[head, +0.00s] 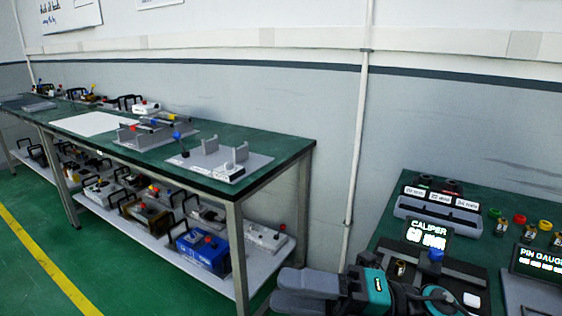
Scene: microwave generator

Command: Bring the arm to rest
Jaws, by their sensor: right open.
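My right gripper (300,288) is in the head view at the bottom, right of centre. Its grey fingers point left and hold nothing that I can see. It is above the floor, in the gap between the long green workbench (290,150) and the green-topped table (389,243) on the right. Part of my right arm, with a teal band, covers the near edge of that table. My left gripper is not in view.
The caliper display (428,236), a grey tray (440,215) and a pin gauge display (540,262) stand on the right table. The long bench holds grey fixtures (225,163); its lower shelf holds a blue box (203,250) and several devices. A pipe (357,140) runs down the wall.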

